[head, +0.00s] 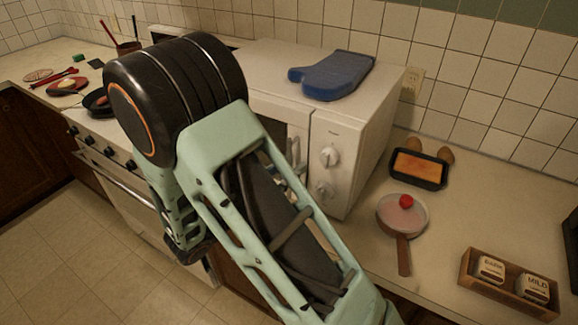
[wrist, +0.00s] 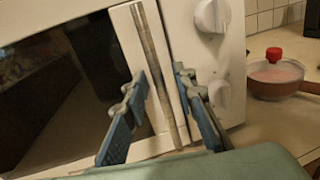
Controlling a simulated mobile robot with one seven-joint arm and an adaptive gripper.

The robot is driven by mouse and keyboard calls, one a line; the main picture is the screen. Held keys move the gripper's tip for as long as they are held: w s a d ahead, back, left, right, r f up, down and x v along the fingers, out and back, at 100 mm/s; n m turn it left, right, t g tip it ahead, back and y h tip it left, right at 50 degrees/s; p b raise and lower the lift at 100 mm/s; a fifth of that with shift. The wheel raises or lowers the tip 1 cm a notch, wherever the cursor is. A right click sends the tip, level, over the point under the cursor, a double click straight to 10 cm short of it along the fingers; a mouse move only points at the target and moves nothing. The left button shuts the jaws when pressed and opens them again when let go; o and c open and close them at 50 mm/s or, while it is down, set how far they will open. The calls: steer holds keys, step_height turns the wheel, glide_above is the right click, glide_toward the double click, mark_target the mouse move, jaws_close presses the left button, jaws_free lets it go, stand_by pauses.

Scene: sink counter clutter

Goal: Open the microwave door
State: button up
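The white microwave (head: 372,128) stands on the counter, its front partly hidden by my arm in the head view. In the wrist view its door (wrist: 45,95) has a dark window and looks closed, flush beside the knob panel (wrist: 216,50). The grey bar handle (wrist: 153,68) runs upright along the door's right edge. My gripper (wrist: 160,88) is open, with one finger left of the handle and one right of it. The handle lies between the fingers, with gaps visible; I cannot tell whether either touches it. The head view mostly hides my gripper.
A blue oven mitt (head: 331,76) lies on the microwave. Right of it are a pan (head: 402,214) with a red-knobbed lid, a baking tray (head: 419,168) and a wooden box (head: 508,286) of jars. A stove (head: 105,170) stands left. Floor (head: 70,245) in front is clear.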

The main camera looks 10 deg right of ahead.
jaws_close()
steer(key=shift+s, duration=0.1)
stand_by(0.6)
